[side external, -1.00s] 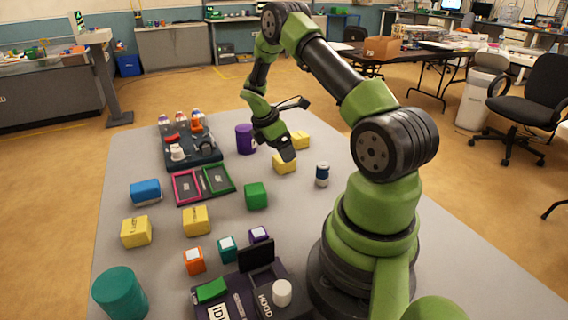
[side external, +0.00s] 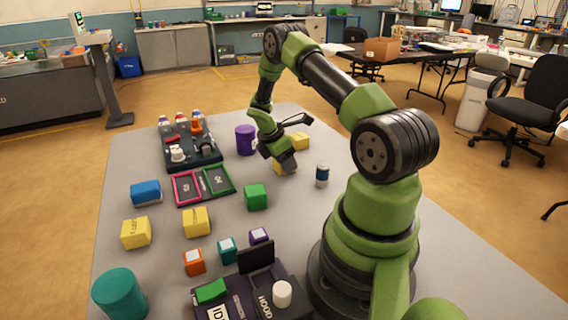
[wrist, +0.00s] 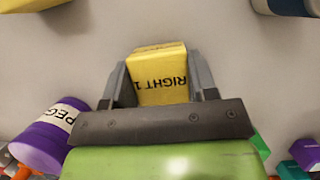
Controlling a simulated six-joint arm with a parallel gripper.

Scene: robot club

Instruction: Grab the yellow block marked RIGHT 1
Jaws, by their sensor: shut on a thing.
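The yellow block marked RIGHT 1 (wrist: 160,80) is between the two fingers of my gripper (wrist: 160,78) in the wrist view, its lettering upside down there. The fingers are shut on it, one along each side. In the side external view my gripper (side external: 284,162) is low over the table, and it hides much of the yellow block (side external: 279,169). I cannot tell whether the block still touches the table.
Another yellow block (side external: 300,141) stands just behind my gripper. A purple cylinder (side external: 245,140) is to its left and a blue-and-white can (side external: 322,175) to its right. A green block (side external: 255,197) lies nearer. The grey table (side external: 300,225) is bare between them.

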